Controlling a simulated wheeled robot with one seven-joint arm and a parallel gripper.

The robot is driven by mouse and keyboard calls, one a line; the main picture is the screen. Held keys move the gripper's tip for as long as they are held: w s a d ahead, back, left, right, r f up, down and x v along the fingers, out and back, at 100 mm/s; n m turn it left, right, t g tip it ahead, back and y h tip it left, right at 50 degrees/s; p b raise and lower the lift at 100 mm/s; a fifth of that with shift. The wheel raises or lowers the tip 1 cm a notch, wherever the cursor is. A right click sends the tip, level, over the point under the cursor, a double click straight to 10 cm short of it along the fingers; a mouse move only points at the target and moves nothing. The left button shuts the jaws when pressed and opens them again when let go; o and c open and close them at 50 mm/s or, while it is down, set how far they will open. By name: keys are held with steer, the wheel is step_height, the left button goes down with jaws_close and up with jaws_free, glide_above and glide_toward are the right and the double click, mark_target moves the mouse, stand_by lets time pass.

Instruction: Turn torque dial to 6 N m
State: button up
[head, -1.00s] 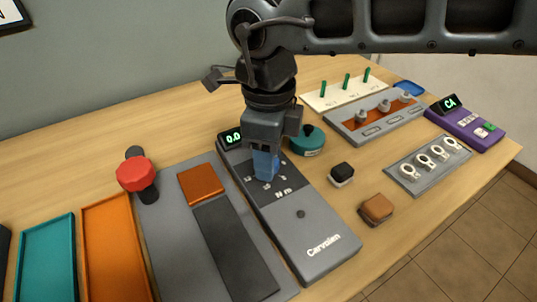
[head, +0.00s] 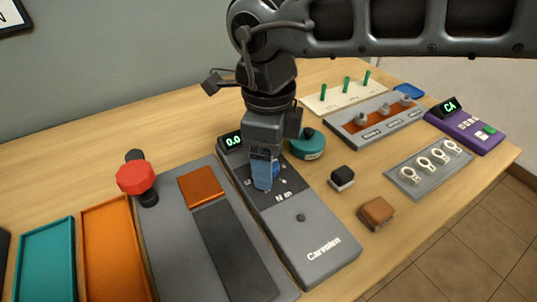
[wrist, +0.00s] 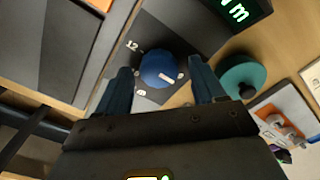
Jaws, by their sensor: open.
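The grey Carvalen unit (head: 318,240) lies on the table, with its green-lit display (head: 232,141) reading 0.0. Its blue torque dial (wrist: 158,72) shows in the wrist view, with a pale pointer mark towards its lower right. A white "12" stands at its upper left and another marking, too small to read surely, below it. My gripper (head: 264,187) is over the unit's dial panel, and the dial is hidden behind it in the head view. In the wrist view my gripper (wrist: 160,66) is open, one finger on each side of the dial; contact cannot be told.
A teal round object (head: 308,144) stands close beside the unit. A black-and-white block (head: 342,178) and a brown block (head: 377,212) lie to the right. A red knob (head: 137,177) and a grey panel with an orange square (head: 201,186) are to the left.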

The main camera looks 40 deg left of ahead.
steer(key=shift+r, duration=3.9)
